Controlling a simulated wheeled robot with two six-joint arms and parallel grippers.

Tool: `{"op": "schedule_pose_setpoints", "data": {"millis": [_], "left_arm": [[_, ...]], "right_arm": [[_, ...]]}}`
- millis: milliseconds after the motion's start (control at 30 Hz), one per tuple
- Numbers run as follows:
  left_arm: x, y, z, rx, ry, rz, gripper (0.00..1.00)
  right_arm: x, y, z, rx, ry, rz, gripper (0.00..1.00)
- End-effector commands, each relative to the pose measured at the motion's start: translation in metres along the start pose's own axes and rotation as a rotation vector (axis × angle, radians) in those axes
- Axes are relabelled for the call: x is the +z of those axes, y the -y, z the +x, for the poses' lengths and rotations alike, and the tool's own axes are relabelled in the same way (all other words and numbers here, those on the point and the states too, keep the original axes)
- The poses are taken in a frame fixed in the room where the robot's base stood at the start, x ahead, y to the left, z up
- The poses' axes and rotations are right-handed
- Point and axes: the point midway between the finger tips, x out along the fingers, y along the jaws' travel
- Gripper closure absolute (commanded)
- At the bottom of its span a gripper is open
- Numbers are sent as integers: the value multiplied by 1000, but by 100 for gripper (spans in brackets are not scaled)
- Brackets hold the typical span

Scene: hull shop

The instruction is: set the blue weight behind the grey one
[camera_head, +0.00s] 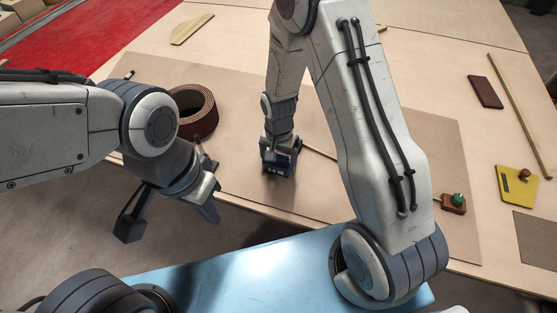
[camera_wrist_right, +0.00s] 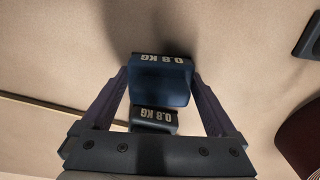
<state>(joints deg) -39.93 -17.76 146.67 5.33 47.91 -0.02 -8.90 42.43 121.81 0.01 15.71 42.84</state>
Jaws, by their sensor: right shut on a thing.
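The blue weight (camera_wrist_right: 160,82), marked 0.8 KG, sits between the fingertips of my right gripper (camera_wrist_right: 160,76) in the right wrist view. My right gripper is shut on it. The dark grey weight (camera_wrist_right: 154,120), also marked 0.8 KG, shows just below it in that view, closer to the palm. I cannot tell whether the two weights touch. In the head view my right gripper (camera_head: 279,165) is low over the brown mat, and the weights there are small, dark and partly hidden. My left gripper (camera_head: 169,222) is open and empty in front of the table edge.
A brown coiled roll (camera_head: 197,112) stands left of my right gripper. A thin wooden strip (camera_head: 320,152) lies to its right. The mat (camera_head: 235,170) around the gripper is mostly clear.

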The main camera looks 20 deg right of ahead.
Motion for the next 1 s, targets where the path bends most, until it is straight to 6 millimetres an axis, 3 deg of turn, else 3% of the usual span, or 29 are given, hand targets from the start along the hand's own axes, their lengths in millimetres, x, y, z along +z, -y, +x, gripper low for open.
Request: {"op": "schedule_pose_setpoints", "data": {"millis": [233, 267, 500, 667, 1000], "left_arm": [[0, 0, 3, 0, 0, 0, 100], [0, 0, 2, 0, 0, 0, 100], [0, 0, 1, 0, 0, 0, 100], [0, 0, 0, 0, 0, 0, 100], [0, 0, 2, 0, 0, 0, 100]], "right_arm": [[0, 0, 3, -1, -1, 0, 100], [0, 0, 3, 0, 0, 0, 0], [0, 0, 2, 0, 0, 0, 0], [-1, 0, -10, -2, -2, 0, 0], [-1, 1, -80, -4, -5, 0, 0]]}}
